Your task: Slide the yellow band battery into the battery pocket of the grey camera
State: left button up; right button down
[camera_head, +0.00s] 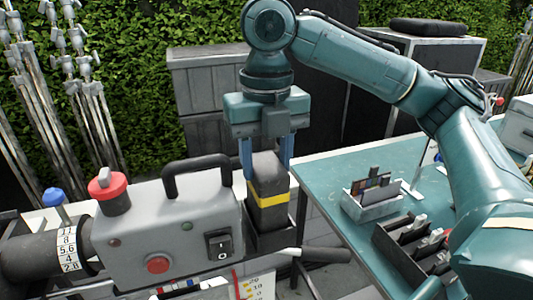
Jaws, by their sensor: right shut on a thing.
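The grey camera (150,235) stands at the lower left, with a black top handle, a red knob and a lens on its left. Its black battery pocket (283,236) is at its right end. The dark battery with a yellow band (268,200) stands upright at that pocket; its lower end is hidden by the pocket's wall, and how deep it sits I cannot tell. My right gripper (268,158) comes from above, its blue fingers shut on the battery's upper part. My left gripper is not in view.
A teal table (330,172) at the right carries a small grey box of cards (372,208) and a dark tray (385,238) with several items. Metal stands (75,90) rise at the left. Grey cases (200,85) stand behind, before a hedge. A black rod (325,254) juts right below the pocket.

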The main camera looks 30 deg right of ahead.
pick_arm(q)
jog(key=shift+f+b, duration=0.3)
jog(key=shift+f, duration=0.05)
pick_arm(e)
jog(key=shift+f, duration=1.35)
jog(key=c, duration=0.7)
grip_release()
jog(key=shift+o, duration=0.2)
jog(key=shift+f, duration=0.1)
notch_tip(320, 180, up, 6)
jog(key=shift+r+p, duration=0.1)
jog(key=shift+p, duration=0.4)
notch_tip(320, 180, up, 6)
jog(key=shift+f, duration=0.15)
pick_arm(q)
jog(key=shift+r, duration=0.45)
pick_arm(e)
jog(key=shift+r, duration=0.65)
